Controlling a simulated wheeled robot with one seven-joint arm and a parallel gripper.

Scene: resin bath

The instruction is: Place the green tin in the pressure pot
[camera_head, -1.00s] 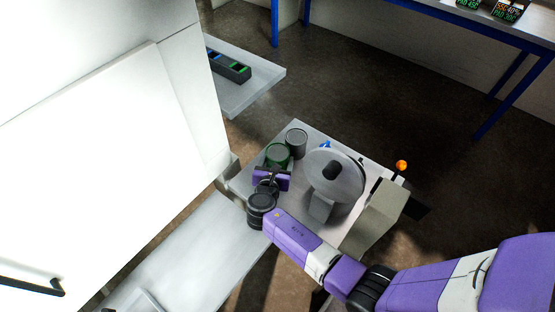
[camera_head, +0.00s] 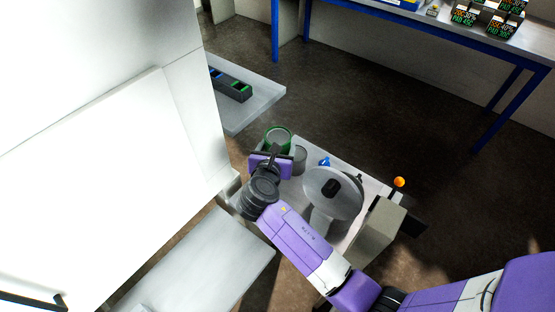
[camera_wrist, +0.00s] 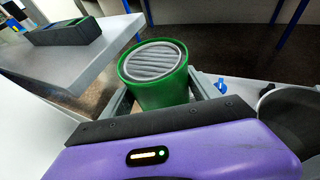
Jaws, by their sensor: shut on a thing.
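The green tin (camera_head: 278,139) is held by my gripper (camera_head: 275,152) above the far left part of the small table. In the wrist view, the green tin (camera_wrist: 155,78) is between the two fingers, slightly tilted in the picture, with a ridged grey top. The wrist view shows part of a dark round shape (camera_wrist: 292,118) at the right edge, probably the same pot.
A grey tin (camera_head: 299,160) stands just right of my gripper. A blue item (camera_head: 324,161) lies behind the lid. A beige box (camera_head: 375,236) and an orange knob (camera_head: 399,182) are to the right. A large white cabinet (camera_head: 110,170) is close on the left.

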